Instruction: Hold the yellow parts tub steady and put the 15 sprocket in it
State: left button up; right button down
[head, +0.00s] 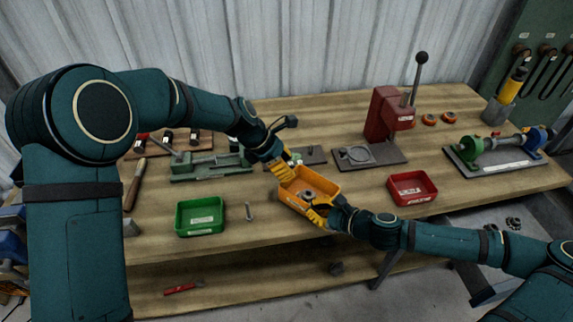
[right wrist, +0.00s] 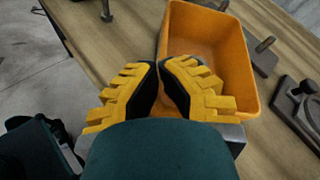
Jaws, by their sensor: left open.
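The yellow parts tub (head: 325,184) stands on the bench; it looks orange-yellow and also shows in the right wrist view (right wrist: 241,62). My left gripper (head: 284,170) is open at the tub's far left rim. My right gripper (head: 317,210) is at the tub's near side; in the right wrist view its fingertips (right wrist: 160,72) are close together at the rim. A small grey thing (head: 308,194) shows by these fingertips, over or in the tub; I cannot tell whether it is the 15 sprocket. The tub floor visible in the right wrist view looks bare.
A green tray (head: 200,216) and a bolt (head: 249,211) are left of the tub. A red tray (head: 412,187) is to its right. A red press (head: 388,115) and a dark fixture plate (head: 368,155) stand behind. Bare wood lies between the tub and the red tray.

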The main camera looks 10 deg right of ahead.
jog(key=c, duration=1.1)
grip_release()
jog(key=shift+d+f, duration=0.15)
jog(key=shift+f, duration=0.05)
jog(key=shift+o, duration=0.2)
jog(key=shift+r, duration=0.1)
